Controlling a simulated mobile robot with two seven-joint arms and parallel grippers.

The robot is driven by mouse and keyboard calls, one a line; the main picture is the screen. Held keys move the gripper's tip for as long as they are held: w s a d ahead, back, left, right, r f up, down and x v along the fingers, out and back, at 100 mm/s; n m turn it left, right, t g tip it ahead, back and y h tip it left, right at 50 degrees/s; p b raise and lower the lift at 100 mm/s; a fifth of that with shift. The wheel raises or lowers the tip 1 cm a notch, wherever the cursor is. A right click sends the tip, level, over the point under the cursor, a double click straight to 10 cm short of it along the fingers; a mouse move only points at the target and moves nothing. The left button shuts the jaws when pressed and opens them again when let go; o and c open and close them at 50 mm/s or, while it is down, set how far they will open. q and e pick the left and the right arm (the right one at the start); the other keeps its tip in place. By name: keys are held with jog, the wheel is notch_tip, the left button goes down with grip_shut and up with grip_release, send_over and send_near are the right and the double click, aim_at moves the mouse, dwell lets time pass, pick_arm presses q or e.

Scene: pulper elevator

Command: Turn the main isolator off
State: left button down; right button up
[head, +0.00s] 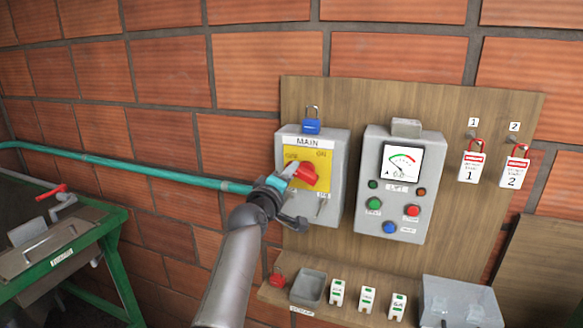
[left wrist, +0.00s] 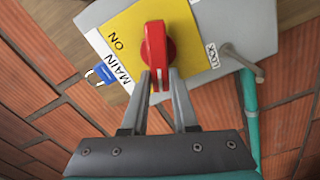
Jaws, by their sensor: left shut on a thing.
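The main isolator (head: 337,190) is a grey box with a yellow plate marked MAIN, on the wooden board. Its red rotary handle (head: 307,175) stands out from the plate and also shows in the left wrist view (left wrist: 156,40). My left gripper (head: 289,171) is at the handle's left side, its fingers shut on the handle's narrow end. In the left wrist view, the fingers (left wrist: 158,75) lie on both sides of it. The ON label (left wrist: 118,43) is clear there. The fingers cover part of the plate, so the handle's exact setting is hard to tell. My right gripper is out of view.
A blue padlock (head: 311,126) hangs on top of the isolator. A meter box (head: 402,215) with coloured buttons stands close to its right. Two tags (head: 471,166) hang farther right.

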pick_arm(q)
jog(key=shift+f+n+p, duration=0.25)
jog(key=shift+n, duration=0.85)
jog(key=shift+f+n+p, duration=0.2)
jog(key=shift+n, duration=0.9)
jog(key=c, duration=0.7)
grip_release()
